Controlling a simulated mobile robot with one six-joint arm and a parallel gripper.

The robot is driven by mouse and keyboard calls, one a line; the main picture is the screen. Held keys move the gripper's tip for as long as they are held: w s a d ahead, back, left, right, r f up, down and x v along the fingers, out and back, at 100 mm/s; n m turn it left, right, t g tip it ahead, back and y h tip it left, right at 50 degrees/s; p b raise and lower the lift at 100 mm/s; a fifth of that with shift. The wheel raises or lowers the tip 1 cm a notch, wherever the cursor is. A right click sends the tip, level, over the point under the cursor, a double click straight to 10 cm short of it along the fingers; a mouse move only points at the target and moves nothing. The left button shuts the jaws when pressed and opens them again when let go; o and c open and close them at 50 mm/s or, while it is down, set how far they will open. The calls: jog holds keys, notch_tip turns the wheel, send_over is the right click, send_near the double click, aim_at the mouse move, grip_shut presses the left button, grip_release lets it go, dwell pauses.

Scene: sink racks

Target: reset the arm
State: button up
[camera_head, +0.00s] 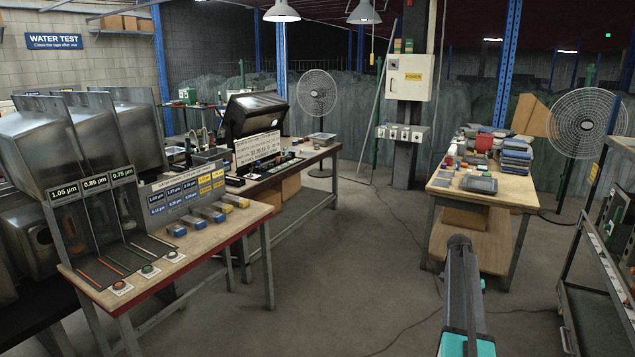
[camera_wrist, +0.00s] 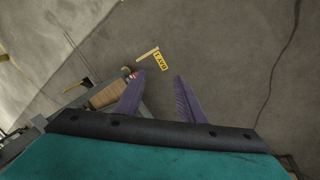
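My gripper (camera_wrist: 158,92) shows in the wrist view as two purple-grey fingers with a clear gap between them. It is open, with nothing between the fingers, and points down at the grey floor. In the head view a dark and teal part of my arm (camera_head: 464,300) reaches up from the bottom right of centre, over open floor. The fingers cannot be made out in the head view.
A workbench (camera_head: 250,219) with metal bins stands at the left, and a wooden table (camera_head: 505,193) with stacked items at the right. A shelf rack (camera_head: 590,318) edges the far right. Floor between them is clear, with cables. A yellow floor sign (camera_wrist: 160,61) shows in the wrist view.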

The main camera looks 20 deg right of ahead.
jog(key=s+a+f+n+g, duration=0.1)
jog(key=s+a+f+n, duration=0.15)
jog(key=a+f, duration=1.15)
jog(key=s+a+f+n+g, duration=0.15)
jog(key=a+f+n, duration=0.25)
jog(key=a+f, duration=1)
jog(key=s+a+f+n, duration=0.2)
jog(key=s+a+n, duration=0.1)
jog(key=s+a, duration=0.5)
jog(key=s+a+f+n, duration=0.2)
jog(key=s+a+n, duration=0.2)
jog(key=s+a, duration=0.5)
jog(key=s+a+f+n+y, duration=0.1)
jog(key=s+a+n, duration=0.3)
jog(key=s+a, duration=0.5)
jog(key=shift+x, duration=0.85)
jog(key=shift+s, duration=0.1)
jog(key=shift+c, duration=0.6)
jog(key=shift+d, duration=0.1)
